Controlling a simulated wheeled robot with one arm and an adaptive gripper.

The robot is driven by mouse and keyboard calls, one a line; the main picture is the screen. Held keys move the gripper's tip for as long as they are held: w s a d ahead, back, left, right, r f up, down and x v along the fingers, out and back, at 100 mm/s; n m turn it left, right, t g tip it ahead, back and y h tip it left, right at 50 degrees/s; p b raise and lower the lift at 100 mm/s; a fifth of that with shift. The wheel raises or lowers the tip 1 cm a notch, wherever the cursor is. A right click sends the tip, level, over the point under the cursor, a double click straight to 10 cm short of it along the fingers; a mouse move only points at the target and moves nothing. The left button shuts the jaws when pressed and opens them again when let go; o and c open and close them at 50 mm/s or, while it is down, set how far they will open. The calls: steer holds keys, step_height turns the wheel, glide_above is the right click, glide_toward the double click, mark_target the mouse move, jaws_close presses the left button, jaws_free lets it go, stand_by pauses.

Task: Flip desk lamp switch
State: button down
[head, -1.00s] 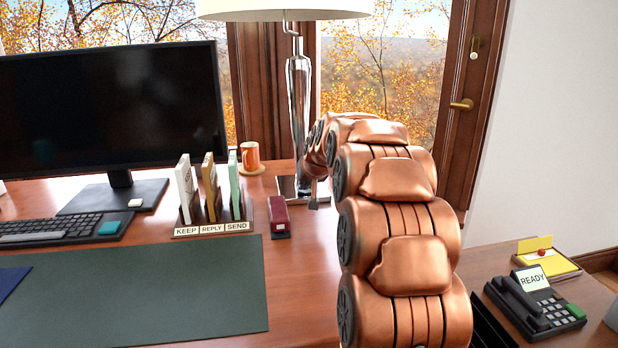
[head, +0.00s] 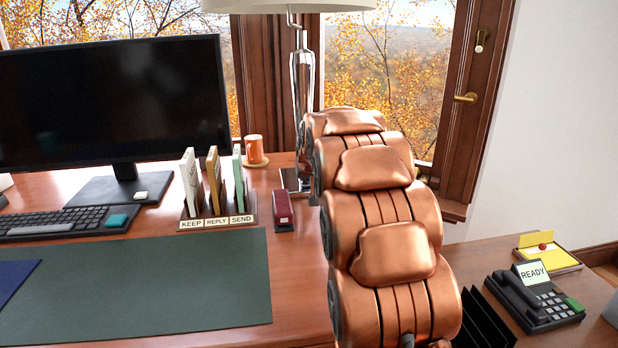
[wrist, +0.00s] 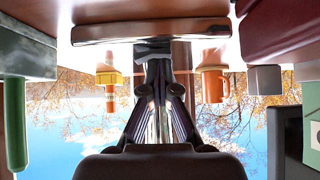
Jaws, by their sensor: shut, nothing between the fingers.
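The desk lamp (head: 302,90) stands at the back of the desk by the window. It has a shiny chrome stem, a cream shade (head: 290,5) cut off by the top edge, and a square metal base (head: 290,180). I cannot make out its switch. My copper arm reaches towards the lamp base and hides part of it and nearly all of my gripper in the head view. In the wrist view, which is upside down, my gripper (wrist: 153,48) is shut and empty, its fingertips close to a shiny bar-like edge, probably the lamp base. I cannot tell whether they touch.
A dark red stapler-like object (head: 284,208) lies left of the arm, near the KEEP/REPLY/SEND file rack (head: 217,222). An orange mug (head: 253,149) stands behind, also in the wrist view (wrist: 212,83). A monitor (head: 110,105) is left; a phone (head: 535,298) is right.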

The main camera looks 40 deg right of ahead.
steer(key=shift+s+d+f, duration=0.1)
steer(key=shift+s+f, duration=0.15)
steer(key=shift+f, duration=0.25)
steer(key=shift+s+d+f, duration=0.1)
steer(key=shift+s+d, duration=0.2)
steer(key=shift+d, duration=0.3)
step_height(320, 180, up, 6)
steer(key=p, duration=0.2)
steer(key=shift+w+f+p, duration=0.1)
steer(key=shift+f+p, duration=0.05)
steer(key=shift+p, duration=0.15)
steer(key=v, duration=0.9)
steer(key=shift+s+a+r+p, duration=0.2)
steer(key=shift+r+p, duration=0.05)
steer(key=shift+p, duration=0.1)
steer(key=shift+f+b, duration=0.15)
steer(key=shift+b, duration=0.25)
